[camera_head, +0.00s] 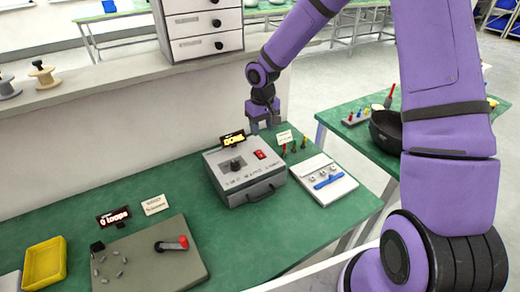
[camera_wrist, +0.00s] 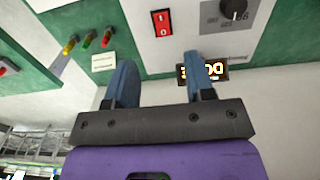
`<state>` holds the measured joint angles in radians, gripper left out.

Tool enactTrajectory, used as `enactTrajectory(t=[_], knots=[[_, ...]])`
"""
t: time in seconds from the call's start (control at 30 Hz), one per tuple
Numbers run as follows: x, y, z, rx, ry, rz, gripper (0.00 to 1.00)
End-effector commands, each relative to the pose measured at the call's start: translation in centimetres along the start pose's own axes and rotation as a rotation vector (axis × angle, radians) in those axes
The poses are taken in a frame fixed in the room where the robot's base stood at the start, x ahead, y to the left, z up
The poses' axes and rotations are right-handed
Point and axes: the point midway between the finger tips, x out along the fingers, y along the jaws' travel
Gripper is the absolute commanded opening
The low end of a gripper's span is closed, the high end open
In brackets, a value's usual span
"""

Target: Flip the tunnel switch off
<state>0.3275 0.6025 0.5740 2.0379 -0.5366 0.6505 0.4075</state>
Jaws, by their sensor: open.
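The tunnel oven box (camera_head: 245,176) is a grey box on the green bench, with a black knob (camera_head: 235,163) and a red switch (camera_head: 260,155) on its top. The red switch also shows in the wrist view (camera_wrist: 162,22), with the knob (camera_wrist: 233,9) to its right. A small display (camera_head: 232,139) with yellow letters stands at the box's back edge. My gripper (camera_head: 264,126) is open and empty, above and behind the box's back edge. In the wrist view, the fingers (camera_wrist: 160,78) are apart, and the switch lies beyond the gap between their tips. Nothing touches the switch.
A white tray (camera_head: 322,180) with a blue item lies to the right. A yellow bin (camera_head: 44,262) and a grey board with a red-handled lever (camera_head: 150,262) are at left.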

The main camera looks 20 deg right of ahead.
Motion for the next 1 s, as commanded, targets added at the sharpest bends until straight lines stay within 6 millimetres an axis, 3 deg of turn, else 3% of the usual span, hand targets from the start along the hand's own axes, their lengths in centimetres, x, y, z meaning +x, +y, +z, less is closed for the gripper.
enactTrajectory(t=[0.17, 0.7, 1.0], knots=[[1.3, -0.1, 0.0, -0.001, -0.003, -0.003, 0.49], [9.7, -0.1, 0.0, -0.002, -0.002, -0.002, 0.49], [10.9, 0.0, -0.1, 0.000, 0.000, -0.002, 0.49]])
